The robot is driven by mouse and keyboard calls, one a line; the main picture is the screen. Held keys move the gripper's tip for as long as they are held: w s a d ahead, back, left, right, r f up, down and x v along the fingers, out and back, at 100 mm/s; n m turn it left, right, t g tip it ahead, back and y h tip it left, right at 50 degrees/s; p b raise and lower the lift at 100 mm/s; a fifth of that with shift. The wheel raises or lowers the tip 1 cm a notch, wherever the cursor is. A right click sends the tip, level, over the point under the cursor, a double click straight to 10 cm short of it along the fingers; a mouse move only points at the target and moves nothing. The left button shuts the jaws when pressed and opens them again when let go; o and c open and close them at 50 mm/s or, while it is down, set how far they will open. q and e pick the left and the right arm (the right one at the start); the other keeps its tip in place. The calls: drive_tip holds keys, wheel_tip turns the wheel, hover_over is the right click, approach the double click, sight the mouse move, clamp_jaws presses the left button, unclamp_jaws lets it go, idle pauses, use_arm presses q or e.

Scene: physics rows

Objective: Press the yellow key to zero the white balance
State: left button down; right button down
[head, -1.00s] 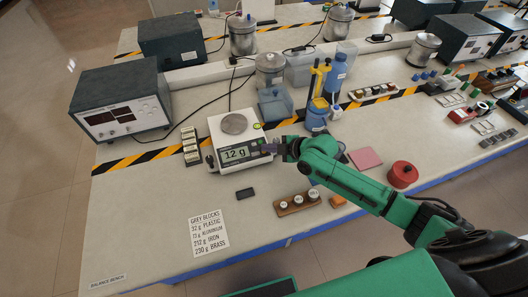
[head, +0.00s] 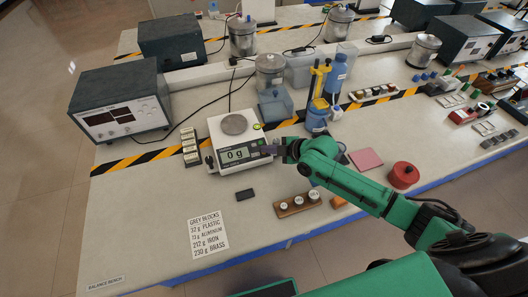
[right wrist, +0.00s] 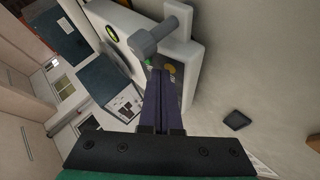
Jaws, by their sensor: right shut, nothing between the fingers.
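The white balance (head: 217,130) stands on the bench with an empty round metal pan (head: 234,124). Its display (head: 238,154) reads 0 g. My right gripper (head: 270,150) is shut and empty, its fingertips at the right end of the balance's front panel. In the right wrist view the shut fingers (right wrist: 161,80) point at the panel, close to the yellow key (right wrist: 171,68) and a green key (right wrist: 149,61). I cannot tell whether the tips touch the yellow key. In the head view the gripper hides that key. My left gripper is not in view.
A small dark block (head: 245,195) lies in front of the balance, near a printed card (head: 209,233). A wooden weight holder (head: 297,204), a pink pad (head: 366,159) and a red round container (head: 404,175) are to the right. Blue bottles stand behind the gripper. The front left bench is clear.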

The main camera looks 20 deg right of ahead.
drive_tip(key=shift+s+r+p, duration=0.2)
drive_tip(key=shift+r+p, duration=0.45)
drive_tip(key=shift+r, duration=0.05)
drive_tip(key=r+p, duration=0.2)
drive_tip(key=s+r+p, duration=0.1)
drive_tip(key=r+p, duration=0.1)
drive_tip(key=r, duration=0.1)
drive_tip(key=shift+p, duration=0.4)
idle(0.6)
